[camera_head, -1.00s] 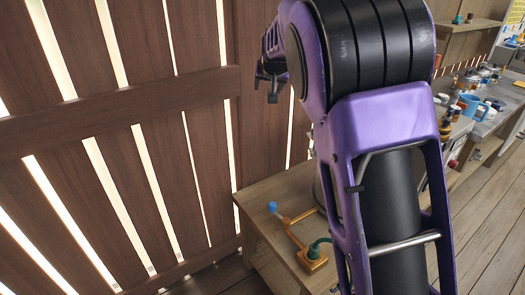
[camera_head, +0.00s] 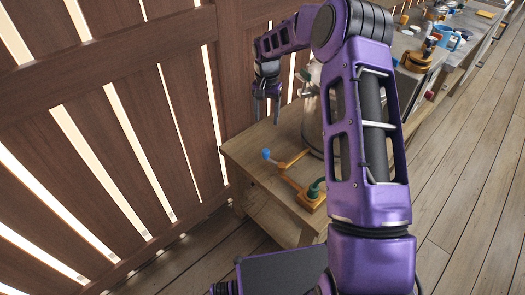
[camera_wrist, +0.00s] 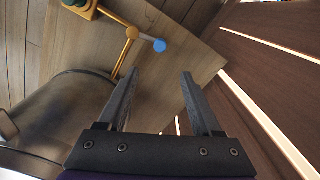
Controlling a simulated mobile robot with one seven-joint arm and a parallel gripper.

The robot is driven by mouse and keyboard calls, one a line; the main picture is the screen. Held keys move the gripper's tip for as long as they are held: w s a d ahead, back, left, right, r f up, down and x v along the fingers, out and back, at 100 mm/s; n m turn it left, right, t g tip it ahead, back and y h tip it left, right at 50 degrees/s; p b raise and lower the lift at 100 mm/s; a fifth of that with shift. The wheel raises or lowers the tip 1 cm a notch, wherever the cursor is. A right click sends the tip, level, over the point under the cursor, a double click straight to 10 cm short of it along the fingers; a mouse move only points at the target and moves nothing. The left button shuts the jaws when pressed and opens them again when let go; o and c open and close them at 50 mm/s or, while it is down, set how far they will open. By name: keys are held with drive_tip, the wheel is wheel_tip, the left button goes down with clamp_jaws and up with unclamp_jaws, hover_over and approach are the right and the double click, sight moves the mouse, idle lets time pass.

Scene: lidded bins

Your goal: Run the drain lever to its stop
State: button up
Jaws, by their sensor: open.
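The drain lever is an orange bar with a blue knob (camera_head: 266,154), set on an orange base (camera_head: 307,197) on a wooden bench. A dark green piece sits at the base. In the wrist view the lever's arm (camera_wrist: 124,56) and blue knob (camera_wrist: 160,46) lie beyond my fingertips. My gripper (camera_head: 267,115) hangs above the bench with its fingers pointing down, apart from the lever. In the wrist view its two fingers (camera_wrist: 160,75) are spread, with nothing between them.
A shiny metal vessel (camera_wrist: 65,110) stands on the bench (camera_head: 240,146) beside the lever, partly hidden by my arm in the head view. A slatted wooden wall (camera_head: 130,110) rises at the left. A cluttered counter extends at the back right; plank floor (camera_head: 480,190) is clear.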

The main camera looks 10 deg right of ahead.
sight(266, 151)
wheel_tip(266, 151, down, 17)
drive_tip(key=shift+r+b, duration=0.15)
drive_tip(key=shift+b, duration=0.75)
clamp_jaws()
